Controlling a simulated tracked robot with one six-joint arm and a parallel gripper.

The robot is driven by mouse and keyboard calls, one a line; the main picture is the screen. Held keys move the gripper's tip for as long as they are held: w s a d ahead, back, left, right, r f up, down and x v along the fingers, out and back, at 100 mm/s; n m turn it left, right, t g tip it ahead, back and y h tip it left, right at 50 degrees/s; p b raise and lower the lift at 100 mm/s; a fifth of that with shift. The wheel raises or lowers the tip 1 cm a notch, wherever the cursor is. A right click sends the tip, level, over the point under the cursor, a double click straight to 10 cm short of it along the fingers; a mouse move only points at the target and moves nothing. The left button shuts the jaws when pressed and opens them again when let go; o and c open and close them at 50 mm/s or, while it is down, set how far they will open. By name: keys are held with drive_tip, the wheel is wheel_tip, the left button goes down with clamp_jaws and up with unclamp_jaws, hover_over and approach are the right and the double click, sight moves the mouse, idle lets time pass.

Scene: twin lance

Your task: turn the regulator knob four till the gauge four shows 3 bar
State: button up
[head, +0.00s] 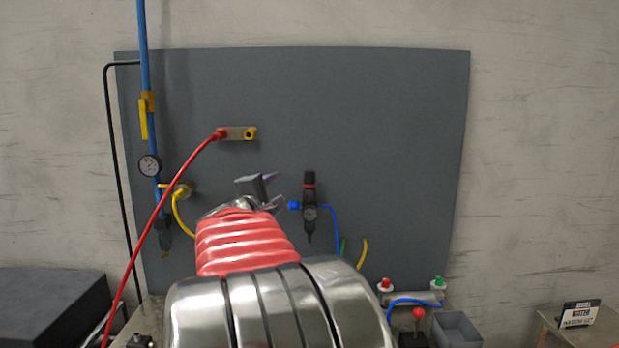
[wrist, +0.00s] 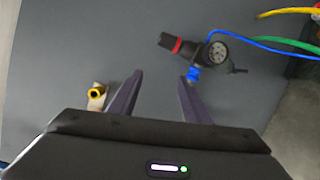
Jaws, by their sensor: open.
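The regulator hangs on the grey panel (head: 400,130), right of my gripper in the head view. Its black knob (head: 310,177) has a red ring and points up; the knob also shows in the wrist view (wrist: 168,41). A small round gauge (head: 310,214) sits on the regulator body; it also shows in the wrist view (wrist: 218,52), but its needle is too small to read. My gripper (head: 268,188) is open and empty; in the wrist view its two fingers (wrist: 158,85) stand apart, short of the regulator. No number label shows on the regulator.
A blue hose (head: 335,225) leaves the regulator to the right. A blue pipe with a larger gauge (head: 149,165) stands left.

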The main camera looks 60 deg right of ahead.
sight(307, 177)
drive_tip(key=s+n+g, duration=0.1)
drive_tip(key=n, duration=0.3)
drive_tip(key=s+n, duration=0.1)
drive_tip(key=n, duration=0.4)
drive_tip(key=s+n+g, duration=0.1)
drive_tip(key=n, duration=0.4)
drive_tip(key=shift+d+r+g, duration=0.2)
drive_tip(key=shift+r+g, duration=0.1)
drive_tip(key=shift+d, duration=0.15)
drive_tip(key=d, duration=1.3)
drive_tip(key=shift+w+d, duration=0.3)
drive_tip(key=c, duration=1)
drive_tip(key=shift+c, duration=0.2)
drive_tip(key=shift+w+n+t, duration=0.1)
drive_tip(key=shift+n+t, duration=0.5)
drive_tip(key=shift+t, duration=0.2)
